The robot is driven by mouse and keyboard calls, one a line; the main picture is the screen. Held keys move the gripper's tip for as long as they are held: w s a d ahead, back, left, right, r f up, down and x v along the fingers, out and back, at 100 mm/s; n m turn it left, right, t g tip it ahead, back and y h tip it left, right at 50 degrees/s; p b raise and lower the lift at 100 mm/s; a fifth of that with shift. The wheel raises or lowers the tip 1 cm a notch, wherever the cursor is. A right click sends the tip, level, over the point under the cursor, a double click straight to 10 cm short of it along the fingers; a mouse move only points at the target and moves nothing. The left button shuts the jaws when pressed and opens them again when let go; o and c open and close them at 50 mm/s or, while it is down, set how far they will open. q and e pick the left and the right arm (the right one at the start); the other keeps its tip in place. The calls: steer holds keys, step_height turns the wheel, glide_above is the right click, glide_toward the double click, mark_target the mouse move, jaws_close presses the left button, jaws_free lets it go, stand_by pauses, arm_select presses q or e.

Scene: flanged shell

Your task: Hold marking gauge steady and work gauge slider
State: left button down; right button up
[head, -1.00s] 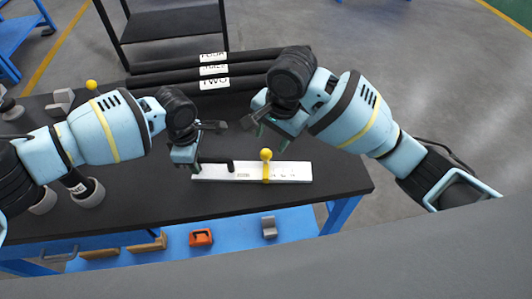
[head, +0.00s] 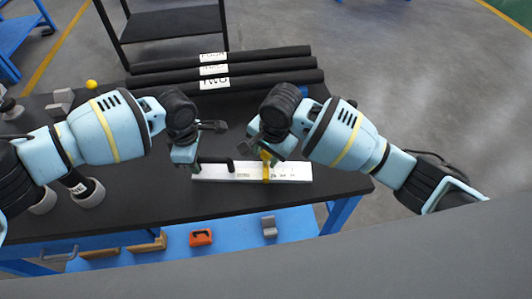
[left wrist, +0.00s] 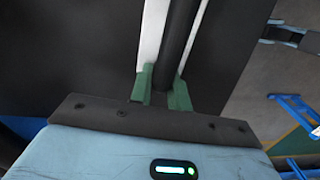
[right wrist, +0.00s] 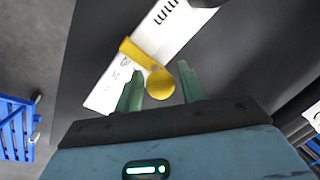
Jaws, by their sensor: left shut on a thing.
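The marking gauge (head: 295,173) is a long white bar lying flat on the black table, with a black handle on its left part. My left gripper (head: 195,163) is shut on the black handle, which runs between its green fingers in the left wrist view (left wrist: 163,88). The gauge slider (head: 266,172) is a yellow band across the bar with a round yellow knob (right wrist: 160,84). My right gripper (head: 268,150) is open, its green fingers on either side of the knob in the right wrist view, with gaps visible. In the head view it partly hides the knob.
Several black bars with white labels (head: 215,83) lie at the table's back. A yellow ball (head: 91,85), grey blocks (head: 62,100) and a grey cup (head: 90,194) stand at the left. An orange item (head: 201,237) lies on the blue lower shelf. The table in front of the gauge is clear.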

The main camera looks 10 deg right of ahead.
jaws_close()
steer(key=d, duration=0.3)
steer(key=s+d, duration=0.1)
steer(key=d, duration=0.2)
steer(key=shift+s+d, duration=0.1)
steer(key=shift+d, duration=0.05)
steer(key=shift+o, duration=1.2)
jaws_free()
step_height(320, 180, up, 12)
steer(key=s+d, duration=0.1)
steer(key=shift+s+d, duration=0.25)
steer(key=shift+s, duration=0.05)
steer(key=shift+f, duration=0.1)
